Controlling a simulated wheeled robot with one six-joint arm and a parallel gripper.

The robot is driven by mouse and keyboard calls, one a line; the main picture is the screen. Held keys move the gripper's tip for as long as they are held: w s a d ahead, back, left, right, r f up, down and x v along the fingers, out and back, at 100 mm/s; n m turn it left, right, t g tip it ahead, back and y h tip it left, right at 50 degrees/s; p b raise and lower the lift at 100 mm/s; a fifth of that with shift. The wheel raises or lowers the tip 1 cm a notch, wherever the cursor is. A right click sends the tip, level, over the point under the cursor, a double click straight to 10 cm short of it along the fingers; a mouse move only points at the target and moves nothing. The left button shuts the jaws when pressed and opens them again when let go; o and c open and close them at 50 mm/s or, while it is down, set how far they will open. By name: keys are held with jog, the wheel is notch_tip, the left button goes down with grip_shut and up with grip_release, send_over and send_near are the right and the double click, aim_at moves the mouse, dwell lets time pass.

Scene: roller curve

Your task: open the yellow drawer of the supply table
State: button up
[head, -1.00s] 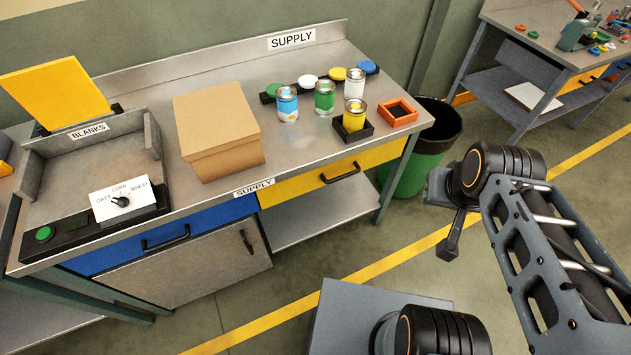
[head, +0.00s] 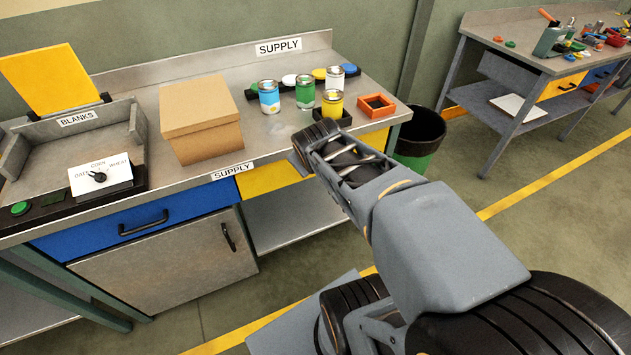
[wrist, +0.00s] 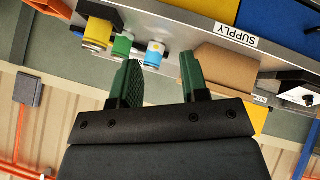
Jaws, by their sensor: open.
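The supply table (head: 215,70) stands against the wall in the head view. Its yellow drawer (head: 265,180) looks shut, flush beside the blue drawer. My arm crosses in front of it and hides its middle and handle. Part of the yellow front also shows at the top of the wrist view (wrist: 205,8), where the scene is upside down. My gripper (wrist: 160,62) is open in the wrist view, with two green fingers apart and nothing between them. In the head view the fingers are hidden behind my arm.
A blue drawer (head: 135,219) with a black handle is left of the yellow one. A cardboard box (head: 200,125), paint cans (head: 305,92) and an orange tray (head: 377,104) stand on top. A black and green bin (head: 418,140) is at the right end.

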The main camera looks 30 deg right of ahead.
jog(key=w+d+f+n+t+b, duration=0.25)
jog(key=d+f+n+b, duration=0.25)
jog(key=f+b, duration=0.35)
jog(key=w+d+f+n+t+y+b, duration=0.1)
jog(key=d+f+n+t+b, duration=0.3)
jog(key=f+b, duration=0.4)
jog(key=w+d+f+n+t+b, duration=0.1)
jog(key=w+d+f+n+b, duration=0.1)
jog(key=d+f+n+b, duration=0.55)
jog(key=w+f, duration=0.1)
jog(key=w, duration=0.3)
jog(key=w+f+m+b, duration=0.1)
jog(key=w+f, duration=0.1)
jog(key=w, duration=0.2)
jog(key=w+d+f+m, duration=0.1)
jog(key=w, duration=0.3)
jog(key=shift+w+f, duration=0.15)
jog(key=shift+w, duration=0.1)
grip_shut()
